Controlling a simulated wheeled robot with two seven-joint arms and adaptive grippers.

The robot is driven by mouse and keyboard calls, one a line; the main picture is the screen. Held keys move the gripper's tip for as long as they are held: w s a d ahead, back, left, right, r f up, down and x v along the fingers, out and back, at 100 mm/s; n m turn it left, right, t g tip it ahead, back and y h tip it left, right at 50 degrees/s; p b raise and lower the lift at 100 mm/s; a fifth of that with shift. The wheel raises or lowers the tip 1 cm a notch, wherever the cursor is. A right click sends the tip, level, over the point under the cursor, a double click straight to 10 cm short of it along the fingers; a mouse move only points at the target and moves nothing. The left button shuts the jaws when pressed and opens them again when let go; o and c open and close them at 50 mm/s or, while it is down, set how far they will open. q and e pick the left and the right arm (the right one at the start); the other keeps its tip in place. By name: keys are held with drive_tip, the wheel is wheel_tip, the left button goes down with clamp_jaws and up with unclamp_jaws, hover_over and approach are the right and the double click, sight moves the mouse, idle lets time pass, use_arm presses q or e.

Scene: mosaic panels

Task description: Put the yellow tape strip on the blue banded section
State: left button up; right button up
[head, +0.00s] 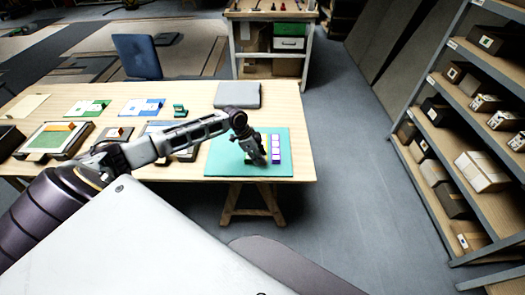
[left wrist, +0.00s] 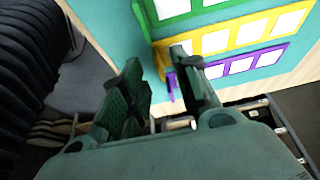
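In the left wrist view a yellow strip (left wrist: 235,36) with white squares lies on a teal board, between a green strip (left wrist: 180,10) and a purple strip (left wrist: 245,63). In the head view my left gripper (head: 256,158) is low over the teal board (head: 220,163) and hides most of the yellow and green strips. In the left wrist view my left gripper (left wrist: 162,82) has its fingers apart near the left end of the yellow strip; whether they touch it is unclear. A blue panel (head: 141,108) lies farther left on the table. My right gripper is not in view.
The wooden table (head: 195,97) holds a grey box (head: 237,95) behind the teal board and a green-framed tray (head: 52,139) at left. A blue chair (head: 136,57) stands behind the table. Shelves (head: 470,130) stand at right, with clear floor between.

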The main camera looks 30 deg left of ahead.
use_arm(q)
drive_tip(key=shift+x, duration=0.9)
clamp_jaws()
